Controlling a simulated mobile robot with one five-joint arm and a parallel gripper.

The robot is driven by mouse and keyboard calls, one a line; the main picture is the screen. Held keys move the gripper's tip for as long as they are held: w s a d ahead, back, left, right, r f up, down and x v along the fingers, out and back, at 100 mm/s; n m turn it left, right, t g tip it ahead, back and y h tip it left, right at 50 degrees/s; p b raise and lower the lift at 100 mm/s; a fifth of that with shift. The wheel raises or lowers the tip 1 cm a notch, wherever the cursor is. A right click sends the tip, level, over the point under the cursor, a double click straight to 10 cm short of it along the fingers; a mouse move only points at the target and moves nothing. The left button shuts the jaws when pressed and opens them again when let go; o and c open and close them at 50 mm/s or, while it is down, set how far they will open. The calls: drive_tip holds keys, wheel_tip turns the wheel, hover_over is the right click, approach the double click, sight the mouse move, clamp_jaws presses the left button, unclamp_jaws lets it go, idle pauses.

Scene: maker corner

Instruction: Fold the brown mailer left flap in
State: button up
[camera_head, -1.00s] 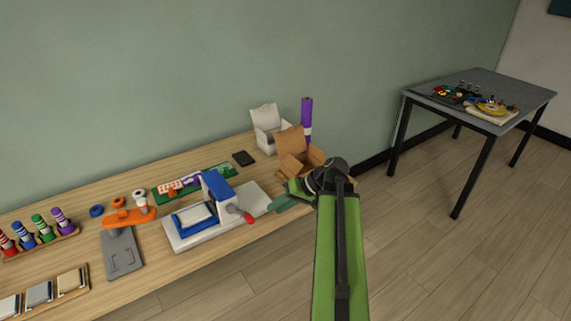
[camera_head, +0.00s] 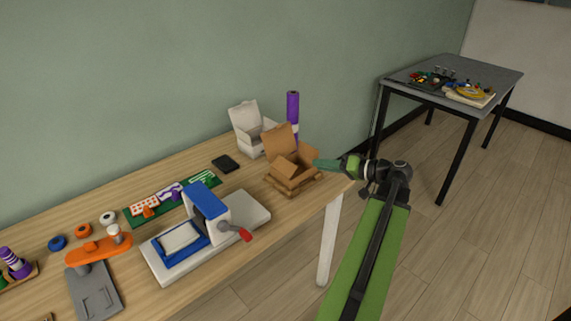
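The brown mailer (camera_head: 283,184) is an open cardboard box near the right end of the wooden bench. Its large lid panel stands up at the back, and smaller flaps show around the opening. I cannot tell clearly how each side flap stands. My gripper (camera_head: 318,165) is at the mailer's right side, with its dark green fingers pointing left toward the box. The fingertips are close to the mailer's right edge; whether they touch it is unclear. The fingers appear as one narrow shape, so their opening cannot be judged. No held thing shows.
A white open box (camera_head: 250,140) and a purple roll (camera_head: 292,110) stand behind the mailer. A blue and white press (camera_head: 205,225) with a red-tipped handle stands to the left. The wooden bench (camera_head: 240,181) ends just right of the mailer. A grey table (camera_head: 490,72) stands far right.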

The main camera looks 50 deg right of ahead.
sight(287, 161)
drive_tip(key=b+x, duration=0.3)
drive_tip(key=x, duration=1)
drive_tip(key=shift+w+a+f, duration=0.15)
drive_tip(key=shift+w+a, duration=0.05)
drive_tip(key=shift+w, duration=0.15)
clamp_jaws()
idle(0.5)
